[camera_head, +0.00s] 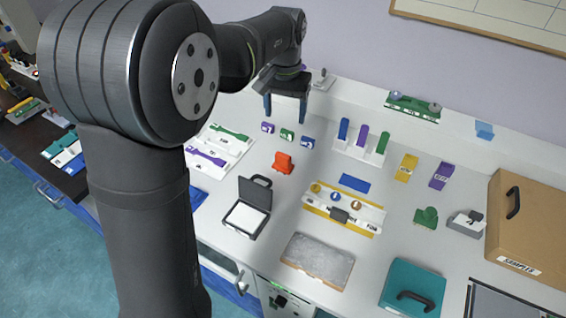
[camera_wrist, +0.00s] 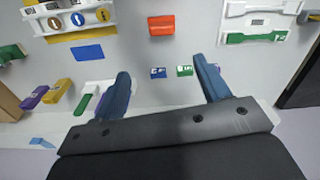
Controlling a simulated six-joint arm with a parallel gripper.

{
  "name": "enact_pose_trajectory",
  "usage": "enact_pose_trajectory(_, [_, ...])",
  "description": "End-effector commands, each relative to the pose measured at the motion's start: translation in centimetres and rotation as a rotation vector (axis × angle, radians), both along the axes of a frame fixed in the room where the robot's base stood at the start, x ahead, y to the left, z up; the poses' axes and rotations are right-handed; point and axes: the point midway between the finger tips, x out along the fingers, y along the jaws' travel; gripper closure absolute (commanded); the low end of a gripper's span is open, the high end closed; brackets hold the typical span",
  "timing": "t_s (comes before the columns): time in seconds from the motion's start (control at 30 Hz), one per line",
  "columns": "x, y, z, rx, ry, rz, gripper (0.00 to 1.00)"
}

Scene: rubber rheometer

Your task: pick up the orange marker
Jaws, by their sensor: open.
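The orange marker (camera_head: 283,162) is a small orange-red piece on the white bench, left of centre in the head view. In the wrist view the orange marker (camera_wrist: 161,25) lies at the top middle, beyond the fingertips. My gripper (camera_head: 286,113) is above the back of the bench, behind the marker and apart from it.
Small purple, green and blue blocks (camera_head: 287,134) stand between my gripper and the marker. A rack with upright coloured pieces (camera_head: 361,139) is to the right. An open black case (camera_head: 247,212) and a white tray (camera_head: 218,147) flank the marker's front and left.

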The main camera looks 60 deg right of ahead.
Motion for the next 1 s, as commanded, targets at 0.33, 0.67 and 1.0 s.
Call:
enact_pose_trajectory(0.33, [0.0,0.0,-1.7,0.004,0.002,-0.170,0.31])
enact_pose_trajectory(0.67, [0.1,0.1,-8.9,0.005,0.002,-0.167,0.31])
enact_pose_trajectory(1.0, [0.1,0.0,-12.4,0.001,0.000,-0.167,0.31])
